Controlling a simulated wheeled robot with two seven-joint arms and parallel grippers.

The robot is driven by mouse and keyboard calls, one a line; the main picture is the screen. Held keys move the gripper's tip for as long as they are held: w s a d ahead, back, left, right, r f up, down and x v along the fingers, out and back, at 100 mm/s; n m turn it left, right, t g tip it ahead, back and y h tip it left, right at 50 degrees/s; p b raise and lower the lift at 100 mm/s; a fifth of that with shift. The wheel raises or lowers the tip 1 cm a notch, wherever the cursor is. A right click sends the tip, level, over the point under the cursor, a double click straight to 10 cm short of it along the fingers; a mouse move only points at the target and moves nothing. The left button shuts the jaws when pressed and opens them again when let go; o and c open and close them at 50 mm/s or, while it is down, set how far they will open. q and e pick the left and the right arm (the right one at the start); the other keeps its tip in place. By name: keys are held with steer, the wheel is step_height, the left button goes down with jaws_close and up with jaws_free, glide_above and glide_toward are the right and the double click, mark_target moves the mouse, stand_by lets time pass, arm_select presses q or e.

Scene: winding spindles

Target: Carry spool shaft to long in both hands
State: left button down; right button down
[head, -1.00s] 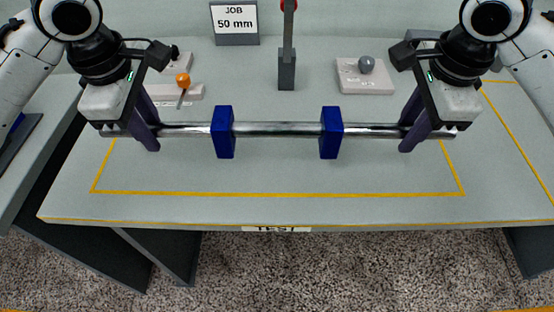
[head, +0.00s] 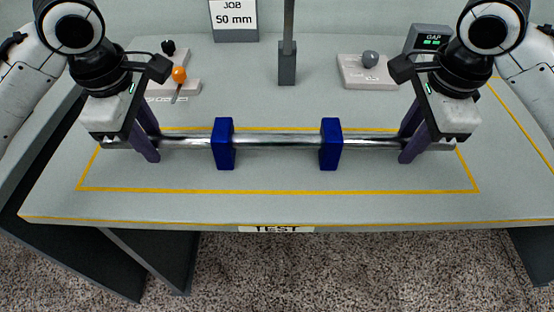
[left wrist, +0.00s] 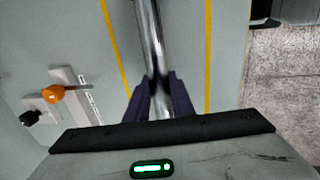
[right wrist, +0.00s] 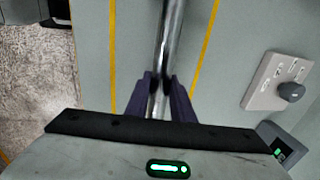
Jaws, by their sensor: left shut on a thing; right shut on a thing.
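The spool shaft (head: 275,141) is a shiny metal rod lying level across the head view, with two dark blue blocks (head: 223,144) (head: 330,144) around its middle part. My left gripper (head: 147,146) is shut on the shaft near its left end. My right gripper (head: 411,146) is shut on it near its right end. The shaft also runs between the purple fingers in the left wrist view (left wrist: 151,45) and in the right wrist view (right wrist: 171,40). The shaft and blocks appear over the yellow-outlined area; whether the blocks touch the table cannot be told.
The grey table (head: 275,207) has a yellow rectangle and a TEST label (head: 276,229) at its front edge. Behind stand an orange-knobbed lever box (head: 179,75), a grey-knobbed box (head: 369,60), a GAP display (head: 430,40), a post (head: 287,65) and a JOB 50 mm sign (head: 234,18).

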arm_select(q)
steer(key=c, duration=1.5)
jaws_free()
steer(key=shift+c, duration=0.2)
arm_select(e)
steer(key=c, duration=1.5)
jaws_free()
steer(key=shift+c, duration=0.2)
arm_select(q)
steer(key=shift+r, duration=0.1)
arm_select(e)
steer(key=shift+r, duration=0.5)
arm_select(q)
step_height(320, 180, up, 12)
steer(key=s, duration=0.2)
arm_select(e)
step_height(320, 180, up, 11)
steer(key=s, duration=0.2)
